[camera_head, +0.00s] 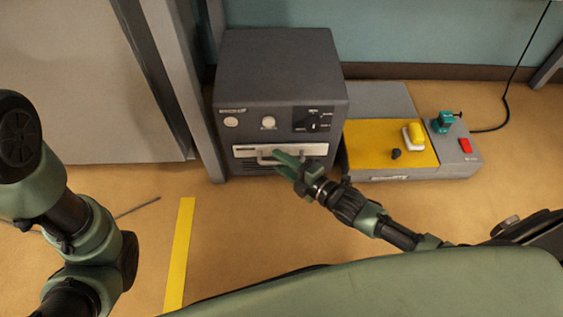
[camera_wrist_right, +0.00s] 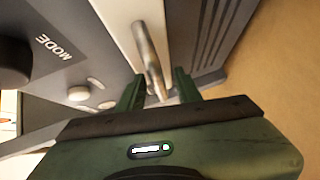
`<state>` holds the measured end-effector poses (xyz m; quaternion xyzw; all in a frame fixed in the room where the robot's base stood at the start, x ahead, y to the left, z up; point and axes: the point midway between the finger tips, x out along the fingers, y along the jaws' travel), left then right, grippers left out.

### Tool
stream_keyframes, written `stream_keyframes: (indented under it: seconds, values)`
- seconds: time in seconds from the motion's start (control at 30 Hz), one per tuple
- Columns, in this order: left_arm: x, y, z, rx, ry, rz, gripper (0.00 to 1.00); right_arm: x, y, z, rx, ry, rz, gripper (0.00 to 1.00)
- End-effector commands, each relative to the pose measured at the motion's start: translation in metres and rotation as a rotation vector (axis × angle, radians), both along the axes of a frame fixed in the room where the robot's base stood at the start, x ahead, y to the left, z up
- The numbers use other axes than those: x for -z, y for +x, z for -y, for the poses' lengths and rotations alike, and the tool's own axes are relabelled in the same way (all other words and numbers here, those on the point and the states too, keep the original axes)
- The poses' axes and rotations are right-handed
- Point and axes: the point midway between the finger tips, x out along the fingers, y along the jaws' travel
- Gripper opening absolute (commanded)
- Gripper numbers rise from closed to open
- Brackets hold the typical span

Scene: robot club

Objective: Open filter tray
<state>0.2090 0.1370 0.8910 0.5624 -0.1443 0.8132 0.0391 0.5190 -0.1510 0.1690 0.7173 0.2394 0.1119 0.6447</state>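The filter tray (camera_head: 305,149) shows as a pale front panel low on a dark grey box-shaped unit (camera_head: 275,65); it looks flush with the unit's front. Its metal bar handle (camera_head: 263,158) also shows in the right wrist view (camera_wrist_right: 148,50). My right gripper (camera_head: 279,161) is at the handle. In the right wrist view its two green fingers (camera_wrist_right: 158,88) are apart, with the handle's near end between them; I cannot tell whether either touches it. My left arm shows at the left of the head view, but its gripper is out of view.
The unit's front has round buttons and a mode knob (camera_head: 313,122) above the tray. To its right is a low yellow-and-grey platform (camera_head: 365,145) with a yellow-and-white item (camera_head: 414,134) and a teal device (camera_head: 443,121). A grey post stands close left.

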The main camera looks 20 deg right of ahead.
Motion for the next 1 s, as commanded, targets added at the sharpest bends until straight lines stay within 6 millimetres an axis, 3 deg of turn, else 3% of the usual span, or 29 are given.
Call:
stream_keyframes:
  seconds: [0.03, 0.13, 0.17, 1.0]
  values:
    - [-0.0001, 0.0001, 0.0, 0.0, 0.0, 0.0, 0.36, -0.0002, -0.0001, 0.0, 0.0, 0.0, 0.0, 0.32]
    - [-0.0001, 0.0, 0.0, 0.0, 0.0, 0.0, 0.36, -0.0001, -0.0001, 0.0, 0.0, 0.0, 0.0, 0.04]
    - [-0.0001, -0.0001, 0.0001, 0.0, 0.0, 0.0, 0.36, -0.0001, -0.0001, 0.0, 0.0, 0.0, 0.0, 0.0]
    - [0.0002, 0.0004, 0.0001, 0.0, 0.0, -0.001, 0.36, 0.0003, -0.0003, 0.0001, 0.0, 0.0, -0.001, 0.0]
